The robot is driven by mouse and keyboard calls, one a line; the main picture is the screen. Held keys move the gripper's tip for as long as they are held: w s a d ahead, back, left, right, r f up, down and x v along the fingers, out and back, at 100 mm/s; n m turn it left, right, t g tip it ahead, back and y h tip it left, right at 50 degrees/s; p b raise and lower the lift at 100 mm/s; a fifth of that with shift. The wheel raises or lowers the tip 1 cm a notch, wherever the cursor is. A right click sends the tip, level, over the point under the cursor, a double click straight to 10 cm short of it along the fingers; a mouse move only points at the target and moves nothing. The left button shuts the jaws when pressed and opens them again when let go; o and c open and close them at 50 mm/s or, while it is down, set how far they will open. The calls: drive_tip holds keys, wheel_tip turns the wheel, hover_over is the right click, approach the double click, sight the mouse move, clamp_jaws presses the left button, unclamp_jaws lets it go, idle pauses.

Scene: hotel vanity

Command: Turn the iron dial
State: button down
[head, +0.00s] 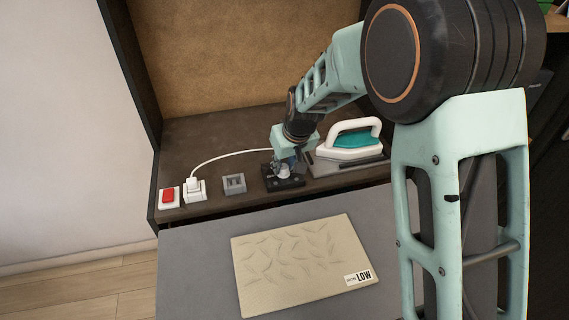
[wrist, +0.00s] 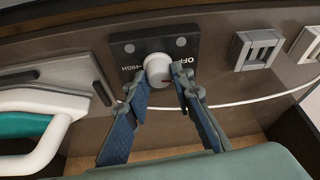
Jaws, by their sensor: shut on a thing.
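The iron dial is a round white knob (wrist: 157,70) with a small red mark on its edge, mounted on a black plate (wrist: 142,40) marked OFF and HIGH in the wrist view. The red mark is at the lower right of the knob there, close to my finger. In the head view the black plate (head: 296,183) sits on the dark shelf. My gripper (wrist: 160,85) has one finger on each side of the knob and is shut on it. It points down onto the dial in the head view (head: 284,170), partly hiding it. The setting is unclear.
A white and teal iron (head: 350,139) rests on its plate just right of the dial. A grey block (head: 234,184), a white plug with a cord (head: 194,190) and a red switch (head: 168,195) are left. A beige cloth (head: 300,262) labelled LOW lies in front.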

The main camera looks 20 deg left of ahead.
drive_tip(key=m, duration=0.2)
drive_tip(key=m+t+h+p, duration=0.1)
drive_tip(key=m, duration=0.1)
drive_tip(key=shift+s+a+h, duration=0.1)
drive_tip(key=shift+a+h, duration=0.1)
drive_tip(key=shift+h, duration=0.1)
drive_tip(key=shift+m+h+p, duration=0.45)
drive_tip(key=shift+m+h, duration=0.45)
drive_tip(key=shift+m, duration=1.7)
drive_tip(key=shift+f, duration=0.1)
drive_tip(key=c, duration=1.7)
unclamp_jaws()
drive_tip(key=v, duration=1.2)
